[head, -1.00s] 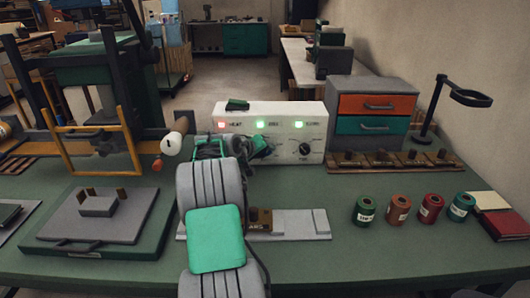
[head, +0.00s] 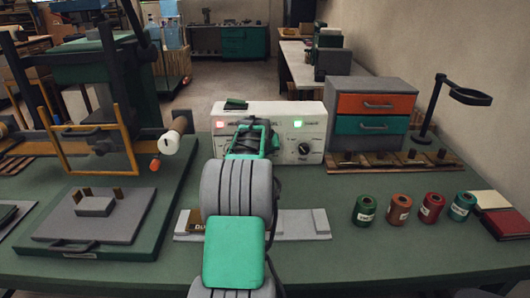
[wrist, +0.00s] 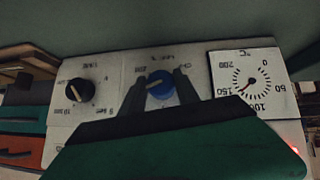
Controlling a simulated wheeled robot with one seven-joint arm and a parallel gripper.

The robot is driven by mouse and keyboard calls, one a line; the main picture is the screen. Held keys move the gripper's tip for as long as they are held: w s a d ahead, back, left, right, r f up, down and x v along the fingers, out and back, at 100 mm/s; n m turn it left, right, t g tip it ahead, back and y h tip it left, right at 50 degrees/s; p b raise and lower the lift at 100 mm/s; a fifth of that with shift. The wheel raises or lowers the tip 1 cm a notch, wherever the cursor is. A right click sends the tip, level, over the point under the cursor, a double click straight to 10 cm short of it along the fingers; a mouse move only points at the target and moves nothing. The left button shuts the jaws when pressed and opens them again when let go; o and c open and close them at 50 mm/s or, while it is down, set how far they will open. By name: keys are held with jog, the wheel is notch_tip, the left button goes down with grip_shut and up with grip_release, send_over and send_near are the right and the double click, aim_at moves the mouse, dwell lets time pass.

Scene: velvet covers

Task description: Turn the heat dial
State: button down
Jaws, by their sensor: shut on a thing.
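The white control box (head: 310,118) stands at the back middle of the bench. In the wrist view, its face shows upside down, with a blue dial (wrist: 160,84), apparently the heat dial, in the middle. My gripper (wrist: 160,92) is shut on the blue dial, with one dark finger on each side of it. A pale pointer line shows on the dial. A round gauge (wrist: 248,80) is on one side of it and a black dial (wrist: 78,94) on the other. In the head view, my gripper and arm hide the blue dial.
The press (head: 95,90) stands to the left. A drawer unit (head: 372,105) stands right of the box, behind a wooden rack (head: 385,162). Several coloured rolls (head: 398,208) stand at the right front. A grey plate (head: 300,224) lies below my arm.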

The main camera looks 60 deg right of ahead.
dwell(0.3)
jog(key=c, duration=0.9)
grip_release()
jog(key=v, duration=0.7)
jog(key=shift+a+r, duration=0.25)
jog(key=shift+r, duration=0.05)
